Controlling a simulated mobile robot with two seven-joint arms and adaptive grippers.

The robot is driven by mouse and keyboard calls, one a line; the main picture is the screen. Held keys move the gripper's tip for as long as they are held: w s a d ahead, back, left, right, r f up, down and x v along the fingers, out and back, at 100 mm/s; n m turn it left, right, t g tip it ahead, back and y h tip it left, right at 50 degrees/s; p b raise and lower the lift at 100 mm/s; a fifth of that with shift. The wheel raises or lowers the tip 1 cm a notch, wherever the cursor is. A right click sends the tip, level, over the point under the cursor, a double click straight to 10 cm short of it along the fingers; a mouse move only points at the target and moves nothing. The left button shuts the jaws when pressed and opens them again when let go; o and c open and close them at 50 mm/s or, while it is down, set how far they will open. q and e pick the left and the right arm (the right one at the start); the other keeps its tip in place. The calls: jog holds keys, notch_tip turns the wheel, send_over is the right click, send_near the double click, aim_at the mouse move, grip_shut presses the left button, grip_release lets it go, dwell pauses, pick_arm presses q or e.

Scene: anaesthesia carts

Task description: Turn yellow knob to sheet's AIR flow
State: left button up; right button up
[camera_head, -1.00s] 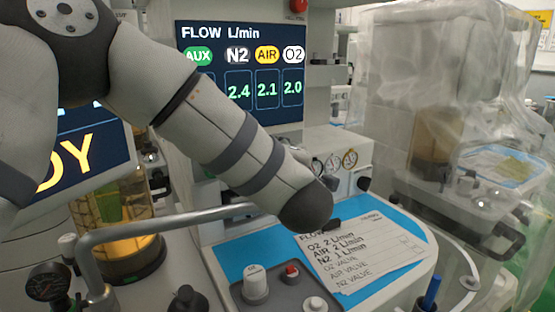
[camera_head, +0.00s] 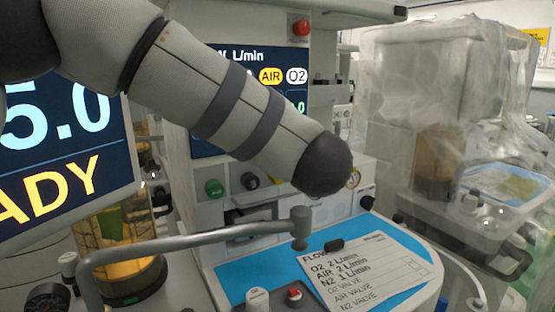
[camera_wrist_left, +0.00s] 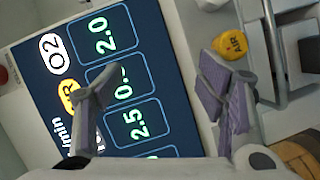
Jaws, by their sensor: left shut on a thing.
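The yellow AIR knob (camera_wrist_left: 230,43) is in the left wrist view, at the tip of my left gripper's purple-padded finger. In the head view my arm hides the gripper. The flow screen (camera_wrist_left: 100,80) reads O2 2.0 and N2 2.5; a finger partly covers the AIR figure, which begins with 0. The sheet (camera_head: 365,270) reads O2 2, AIR 2, N2 1 L/min. My right gripper is not in view.
A green knob (camera_head: 214,188) and a dark knob (camera_head: 250,181) are on the panel below the screen. A grey rail (camera_head: 200,240) crosses in front. A ready-screen (camera_head: 65,150) stands left; a plastic-covered cart (camera_head: 440,110) stands right.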

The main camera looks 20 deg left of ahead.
pick_arm(q)
jog(key=shift+s+d+r, duration=0.25)
jog(key=shift+s, duration=0.25)
jog(key=shift+s+d+r, duration=0.2)
jog(key=shift+s, duration=0.25)
jog(key=shift+c, duration=0.7)
jog(key=s+d+r, duration=0.1)
jog(key=s+d, duration=0.5)
jog(key=s, duration=0.1)
jog(key=shift+r, duration=0.35)
